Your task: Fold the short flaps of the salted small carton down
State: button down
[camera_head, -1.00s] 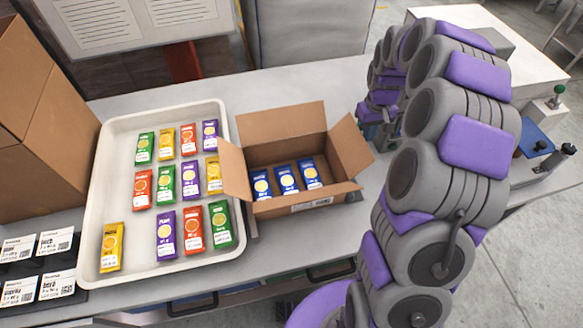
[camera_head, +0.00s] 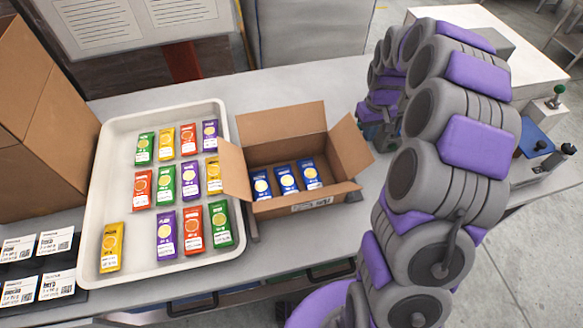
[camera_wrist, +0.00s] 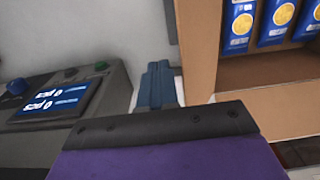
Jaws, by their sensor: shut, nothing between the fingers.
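The small brown carton (camera_head: 277,207) stands open on the bench with three blue packets (camera_head: 285,180) lying in it. Its left short flap (camera_head: 234,173) and right short flap (camera_head: 350,147) stick outward, and the far long flap (camera_head: 284,121) stands up. A near long flap cannot be made out. The wrist view shows part of the carton (camera_wrist: 285,98) and blue packets (camera_wrist: 277,22) at upper right. My gripper (camera_wrist: 157,72) is shut and empty there, beside the carton. In the head view my arm hides most of the gripper, right of the carton.
A cream tray (camera_head: 92,238) with several coloured packets lies left of the carton. A large cardboard box (camera_head: 32,125) and label cards (camera_head: 57,285) are further left. A device with a lit screen (camera_wrist: 55,102) stands left of my gripper in the wrist view.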

aim_at(352, 143)
jog(key=shift+s+a+r+p, duration=0.15)
jog(key=shift+a+r, duration=0.1)
jog(key=shift+a, duration=0.45)
jog(key=shift+s+a+r+p, duration=0.1)
jog(key=shift+s+a+r, duration=0.1)
jog(key=shift+a, duration=0.45)
jog(key=shift+s+a+r+p, duration=0.15)
jog(key=shift+a+r, duration=0.1)
jog(key=shift+a, duration=0.45)
jog(key=shift+s+a, duration=0.1)
jog(key=shift+a, duration=0.35)
jog(key=a, duration=0.1)
jog(key=s+a, duration=0.1)
jog(key=a, duration=0.1)
jog(key=shift+r+p, duration=0.15)
jog(key=shift+p, duration=0.2)
jog(key=shift+w+a+r, duration=0.1)
jog(key=shift+a, duration=0.5)
